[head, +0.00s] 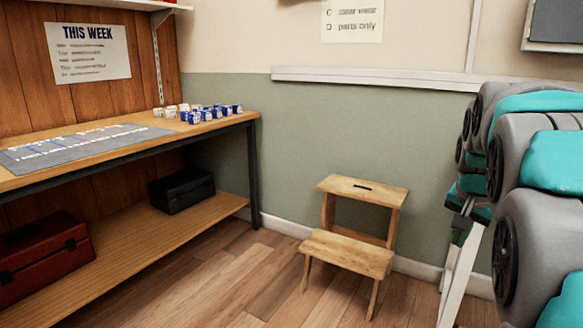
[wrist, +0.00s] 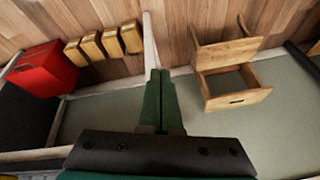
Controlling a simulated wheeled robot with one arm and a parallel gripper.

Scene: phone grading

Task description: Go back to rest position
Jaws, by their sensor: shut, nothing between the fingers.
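My gripper (wrist: 160,76) shows in the wrist view, its two dark green fingers together with nothing held. It is over open space, apart from any object, with a pale wall and the wood floor behind it. In the head view my grey and teal arm is folded at the right edge, and the gripper's fingers cannot be made out there. No phone is visible in either view.
A workbench (head: 103,160) at left bears a grey mat (head: 45,158) and several small blue-and-white boxes (head: 208,114). A black case (head: 181,190) and red toolbox (head: 42,255) sit on its lower shelf. A wooden step stool (head: 348,253) stands by the wall. Floor between is clear.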

